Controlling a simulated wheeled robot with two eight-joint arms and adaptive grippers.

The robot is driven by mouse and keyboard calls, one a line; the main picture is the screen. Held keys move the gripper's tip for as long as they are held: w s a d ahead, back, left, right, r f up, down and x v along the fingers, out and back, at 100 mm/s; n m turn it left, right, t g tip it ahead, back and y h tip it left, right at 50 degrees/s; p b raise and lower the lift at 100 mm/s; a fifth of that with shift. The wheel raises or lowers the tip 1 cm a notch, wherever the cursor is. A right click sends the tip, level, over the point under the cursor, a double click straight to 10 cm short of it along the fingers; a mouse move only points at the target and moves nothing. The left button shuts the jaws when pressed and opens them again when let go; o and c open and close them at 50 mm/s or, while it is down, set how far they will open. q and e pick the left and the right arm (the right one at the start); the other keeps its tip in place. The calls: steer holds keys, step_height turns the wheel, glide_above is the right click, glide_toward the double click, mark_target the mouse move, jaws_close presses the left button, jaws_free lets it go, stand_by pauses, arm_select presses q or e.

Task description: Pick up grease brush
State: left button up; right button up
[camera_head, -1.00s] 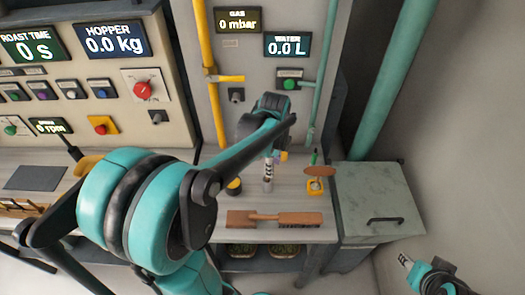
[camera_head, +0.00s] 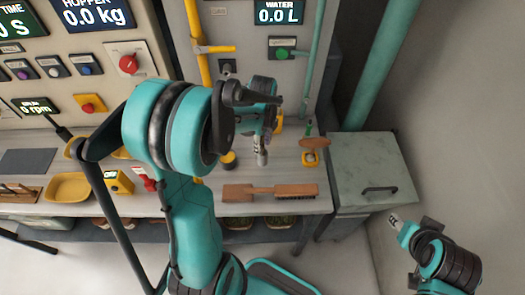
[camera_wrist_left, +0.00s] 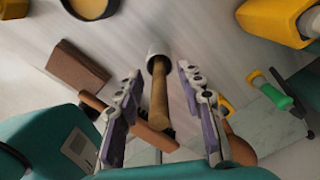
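A wooden handle with a pale collar, which I take as the grease brush (camera_wrist_left: 160,95), shows in the left wrist view, pointing toward the camera. My left gripper (camera_wrist_left: 160,105) is open, with one finger on each side of the handle and gaps between. In the head view my left gripper (camera_head: 262,150) points down over the bench, and the handle cannot be made out there. A flat wooden brush with dark bristles (camera_head: 270,191) lies near the bench's front edge. My right gripper (camera_head: 396,222) is at the lower right, away from the bench; its fingers are too small to judge.
A dark tin with yellow contents (camera_wrist_left: 90,6) stands near the handle. A green-handled tool (camera_head: 309,129) and an oval wooden piece (camera_head: 315,142) are to the right. A yellow tray (camera_head: 70,187) is at left, and a grey-green cabinet (camera_head: 372,165) adjoins the bench.

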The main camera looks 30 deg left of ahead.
arm_select(q)
jaws_close()
